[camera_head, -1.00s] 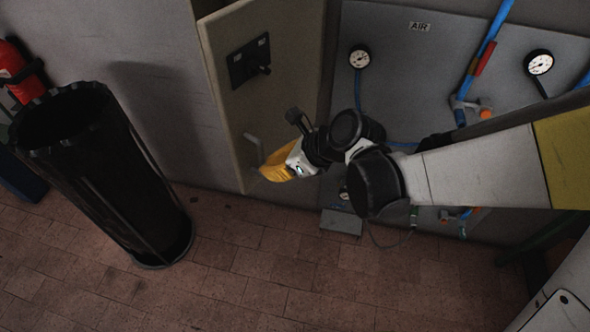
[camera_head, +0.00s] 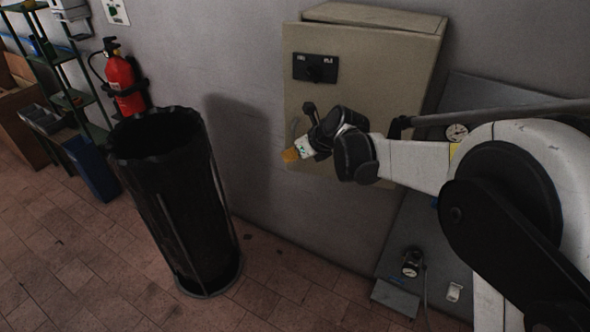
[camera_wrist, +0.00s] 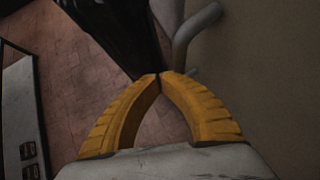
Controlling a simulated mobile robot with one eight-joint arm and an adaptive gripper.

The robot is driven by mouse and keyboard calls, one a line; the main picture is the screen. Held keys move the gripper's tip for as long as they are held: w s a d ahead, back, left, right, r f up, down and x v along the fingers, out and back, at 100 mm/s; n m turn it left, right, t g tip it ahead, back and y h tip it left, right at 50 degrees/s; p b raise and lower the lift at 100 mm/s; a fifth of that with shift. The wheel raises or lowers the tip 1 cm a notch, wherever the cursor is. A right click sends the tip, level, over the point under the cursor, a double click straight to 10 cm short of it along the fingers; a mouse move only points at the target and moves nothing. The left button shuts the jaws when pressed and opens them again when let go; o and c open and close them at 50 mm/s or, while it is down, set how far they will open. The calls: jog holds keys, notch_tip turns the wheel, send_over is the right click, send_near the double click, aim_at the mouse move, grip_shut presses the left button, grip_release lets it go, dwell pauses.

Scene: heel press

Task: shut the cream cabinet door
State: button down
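The cream cabinet door (camera_head: 350,95) shows its front in the head view, with a dark latch plate near its top left. It looks near the cabinet body (camera_head: 375,15), but its left edge stands out past the body's left side. I cannot tell whether it is flush. My gripper (camera_head: 290,156) is at the door's lower left, its yellow fingertips (camera_wrist: 160,76) together with nothing between them. A grey bent handle (camera_wrist: 193,38) is just right of the fingertips in the wrist view, beside the door face (camera_wrist: 255,80). Contact is unclear. My arm hides the door's lower right.
A tall black bin (camera_head: 185,200) stands on the tiled floor left of the cabinet. A red fire extinguisher (camera_head: 122,82) hangs on the wall behind it. A grey gauge panel (camera_head: 410,225) is below and right of the cabinet. Floor in front is clear.

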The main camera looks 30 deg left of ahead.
aim_at(297, 135)
jog(key=w+a, duration=0.1)
jog(key=w, duration=0.1)
jog(key=w+a, duration=0.1)
jog(key=w, duration=0.2)
jog(key=w+a, duration=0.1)
jog(key=w, duration=0.1)
jog(key=shift+w, duration=0.25)
jog(key=shift+w+r, duration=0.15)
jog(key=shift+w, duration=0.1)
